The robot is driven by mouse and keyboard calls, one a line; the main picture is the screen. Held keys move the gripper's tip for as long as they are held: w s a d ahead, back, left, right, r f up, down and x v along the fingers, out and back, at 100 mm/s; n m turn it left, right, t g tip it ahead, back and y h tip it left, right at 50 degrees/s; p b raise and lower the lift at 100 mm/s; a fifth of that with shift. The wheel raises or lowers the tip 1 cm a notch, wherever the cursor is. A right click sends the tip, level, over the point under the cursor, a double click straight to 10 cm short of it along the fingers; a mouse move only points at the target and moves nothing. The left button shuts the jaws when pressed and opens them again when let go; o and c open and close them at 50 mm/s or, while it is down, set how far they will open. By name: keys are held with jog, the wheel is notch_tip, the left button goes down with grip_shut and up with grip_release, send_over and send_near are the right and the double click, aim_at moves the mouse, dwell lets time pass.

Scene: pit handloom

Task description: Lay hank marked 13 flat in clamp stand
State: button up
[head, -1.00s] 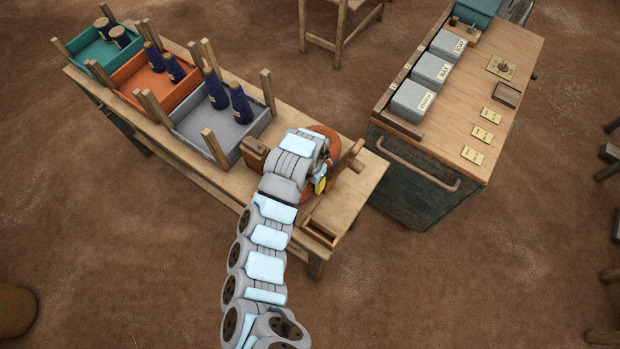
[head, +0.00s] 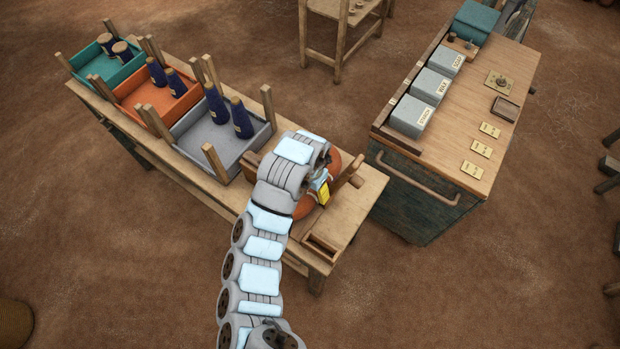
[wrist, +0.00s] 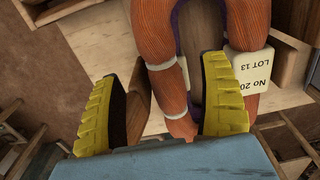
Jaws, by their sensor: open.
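The orange hank (wrist: 160,45) forms a loop with a white band and a pale tag (wrist: 248,82) reading "No 20 LOT 13". In the head view the hank (head: 306,207) is at the right end of the bench, partly hidden by my arm. My gripper (wrist: 165,105) is open, its yellow fingers apart. One strand of the hank lies between them in the picture, and the right finger overlaps the loop's opening. I cannot tell whether they touch. A wooden crosspiece (head: 347,177) beside the hank may be part of the clamp stand; I cannot tell.
Grey (head: 205,150), orange (head: 180,103) and teal (head: 105,72) trays with dark bottle-like cones stand along the bench. A small wooden box (head: 320,249) sits at its front right corner. A cabinet (head: 450,195) with labelled grey boxes stands to the right, across a gap.

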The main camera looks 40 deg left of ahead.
notch_tip(320, 180, up, 7)
jog(key=shift+f, duration=0.15)
dwell(0.5)
jog(key=shift+s, duration=0.15)
